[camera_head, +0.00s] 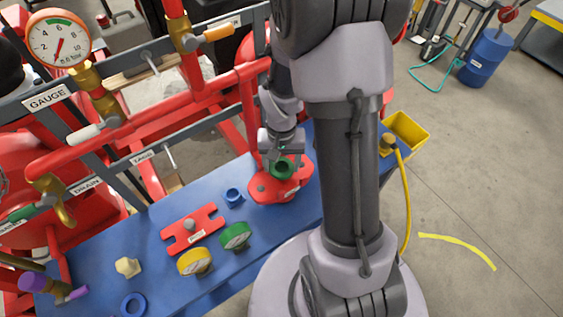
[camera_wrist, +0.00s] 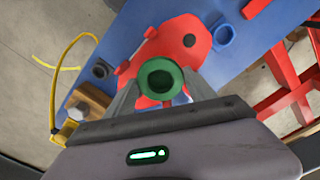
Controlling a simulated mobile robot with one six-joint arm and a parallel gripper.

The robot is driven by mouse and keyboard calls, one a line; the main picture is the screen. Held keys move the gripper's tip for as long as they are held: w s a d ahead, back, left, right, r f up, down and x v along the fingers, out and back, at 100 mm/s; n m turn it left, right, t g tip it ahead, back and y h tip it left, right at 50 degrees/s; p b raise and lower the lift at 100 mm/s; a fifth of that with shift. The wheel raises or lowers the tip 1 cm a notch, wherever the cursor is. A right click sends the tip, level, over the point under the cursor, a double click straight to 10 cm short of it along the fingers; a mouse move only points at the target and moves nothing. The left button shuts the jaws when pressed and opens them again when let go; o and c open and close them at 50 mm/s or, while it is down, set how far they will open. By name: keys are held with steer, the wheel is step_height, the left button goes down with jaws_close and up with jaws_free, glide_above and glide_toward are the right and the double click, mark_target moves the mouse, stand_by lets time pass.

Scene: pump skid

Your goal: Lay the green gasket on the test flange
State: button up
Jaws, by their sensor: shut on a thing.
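The green gasket (camera_wrist: 160,79) is a ring held between the fingers of my gripper (camera_wrist: 158,95) in the wrist view. It also shows in the head view (camera_head: 283,168), over the red test flange (camera_head: 262,188). The red flange (camera_wrist: 180,28) lies below the gasket in the wrist view, with a dark hole showing beside it. My gripper (camera_head: 281,155) is shut on the gasket. Whether the gasket touches the flange or hangs just above it, I cannot tell. The flange's middle is hidden by the gasket and gripper.
A yellow bin (camera_head: 408,131) stands at the bench's right end. Red pipes run behind.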

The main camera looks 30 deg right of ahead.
steer(key=shift+f+b, duration=1.7)
steer(key=shift+f, duration=0.2)
steer(key=o, duration=1.4)
steer(key=shift+o, duration=0.2)
step_height(320, 180, up, 18)
steer(key=f+p, duration=0.1)
steer(key=p, duration=0.5)
steer(key=s+a+r+n+t+y+b, duration=0.1)
steer(key=s+a+t+b, duration=0.4)
steer(key=s+a+b, duration=0.6)
steer(key=a+n+y+b, duration=0.1)
steer(key=a+b, duration=0.1)
steer(key=a, duration=0.1)
steer(key=shift+a+t+b, duration=0.2)
steer(key=shift+t+b, duration=0.1)
steer(key=shift+t, duration=0.1)
